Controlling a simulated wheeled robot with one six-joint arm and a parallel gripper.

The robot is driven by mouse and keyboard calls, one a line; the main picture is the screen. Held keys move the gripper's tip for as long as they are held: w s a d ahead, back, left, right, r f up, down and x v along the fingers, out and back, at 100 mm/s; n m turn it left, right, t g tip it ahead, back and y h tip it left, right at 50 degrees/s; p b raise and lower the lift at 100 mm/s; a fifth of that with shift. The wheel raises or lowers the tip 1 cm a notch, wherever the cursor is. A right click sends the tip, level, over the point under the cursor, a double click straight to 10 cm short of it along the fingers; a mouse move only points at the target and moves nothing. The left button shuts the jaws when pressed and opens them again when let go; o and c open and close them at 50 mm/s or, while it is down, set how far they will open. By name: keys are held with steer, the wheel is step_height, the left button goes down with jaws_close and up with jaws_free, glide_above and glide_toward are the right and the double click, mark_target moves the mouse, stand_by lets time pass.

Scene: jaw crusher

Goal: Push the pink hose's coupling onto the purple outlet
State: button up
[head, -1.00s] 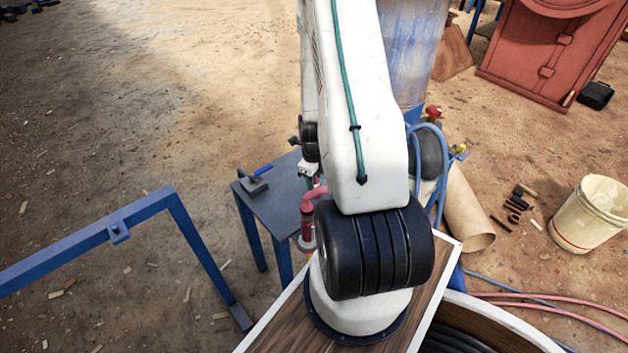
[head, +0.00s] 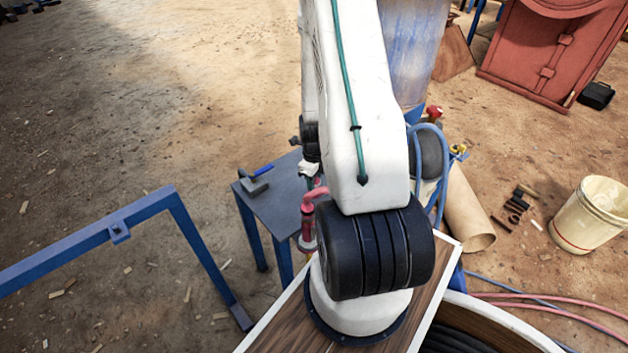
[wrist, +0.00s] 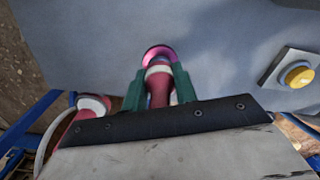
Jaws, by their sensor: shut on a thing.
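In the wrist view my gripper (wrist: 161,88) has its two green fingers closed on the pink hose's coupling (wrist: 158,92), a pinkish-red piece with a pale band at its far end. The purple outlet (wrist: 158,53) shows as a purple-pink ring just beyond the coupling, on a grey-blue surface. The coupling lines up with the ring and overlaps it in the picture; I cannot tell whether it is seated. In the head view the pink hose (head: 307,208) shows beside my arm, which hides most of the outlet area. My gripper is mostly hidden there.
A yellow round button on a pale plate (wrist: 298,75) is to the right in the wrist view. In the head view a small dark table (head: 275,205) holds a hammer-like tool (head: 255,180). A blue rail (head: 120,232) stands left, a white bucket (head: 592,214) right.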

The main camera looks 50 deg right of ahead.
steer(key=shift+f, duration=0.4)
steer(key=o, duration=1.1)
steer(key=shift+c, duration=0.2)
step_height(320, 180, up, 8)
steer(key=shift+f, duration=0.1)
